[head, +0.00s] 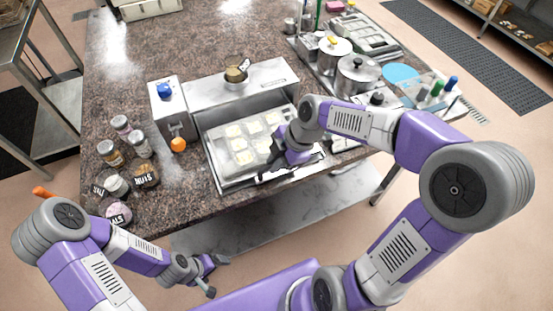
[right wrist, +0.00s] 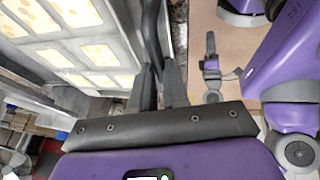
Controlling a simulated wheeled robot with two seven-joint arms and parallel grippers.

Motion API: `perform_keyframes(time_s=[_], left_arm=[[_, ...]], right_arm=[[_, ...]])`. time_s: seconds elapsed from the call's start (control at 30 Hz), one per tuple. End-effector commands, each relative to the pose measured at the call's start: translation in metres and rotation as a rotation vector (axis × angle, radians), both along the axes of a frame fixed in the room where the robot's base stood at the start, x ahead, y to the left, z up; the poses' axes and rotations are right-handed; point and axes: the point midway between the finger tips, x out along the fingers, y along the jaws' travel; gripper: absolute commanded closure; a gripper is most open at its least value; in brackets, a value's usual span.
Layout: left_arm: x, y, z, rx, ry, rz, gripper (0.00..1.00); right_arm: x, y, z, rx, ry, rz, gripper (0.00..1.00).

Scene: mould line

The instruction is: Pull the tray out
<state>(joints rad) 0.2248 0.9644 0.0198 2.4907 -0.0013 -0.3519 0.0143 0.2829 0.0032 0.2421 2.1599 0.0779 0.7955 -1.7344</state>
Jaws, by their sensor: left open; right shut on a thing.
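The tray (head: 217,166) is a pale metal tray of light square moulds with yellowish fills. It sits in the open metal housing (head: 208,119) at the table's front edge. It also shows at upper left in the right wrist view (right wrist: 120,42). My right gripper (head: 268,174) is at the tray's front edge, shut on a dark bar-like handle; its fingers and the dark handle (right wrist: 151,30) show in the right wrist view. The arm and hand hide part of the tray's right side. My left gripper (head: 217,275) is open and empty, low in front of the table.
A small white box with a blue knob (head: 165,92) and an orange ball (head: 178,145) stand left of the housing. Several labelled jars (head: 139,145) stand further left. Pots (head: 358,73) and bottles crowd the right. A lower shelf (head: 240,228) lies beneath the table front.

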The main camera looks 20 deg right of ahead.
Motion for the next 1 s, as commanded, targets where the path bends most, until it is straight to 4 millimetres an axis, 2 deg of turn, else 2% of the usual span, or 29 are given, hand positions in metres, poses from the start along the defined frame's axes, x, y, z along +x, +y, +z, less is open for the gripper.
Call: perform_keyframes(time_s=[0.07,0.1,0.23,0.57,1.0], left_arm=[[0.0,0.0,0.0,0.0,0.0,0.0,0.08],[0.0,0.0,0.0,0.0,0.0,0.0,0.08],[0.0,0.0,0.0,0.0,0.0,0.0,0.08],[0.0,0.0,0.001,0.0,0.0,0.0,0.08],[0.0,0.0,0.018,0.0,0.0,0.0,0.08]], right_arm=[[-0.004,0.001,-0.001,0.001,0.013,0.005,1.0],[-0.004,0.001,-0.001,0.001,0.013,0.005,0.79],[-0.003,0.001,-0.001,0.0,0.011,0.003,0.6],[-0.002,-0.001,0.003,0.0,0.006,0.001,0.6],[-0.013,-0.026,0.062,0.0,0.007,0.002,0.6]])
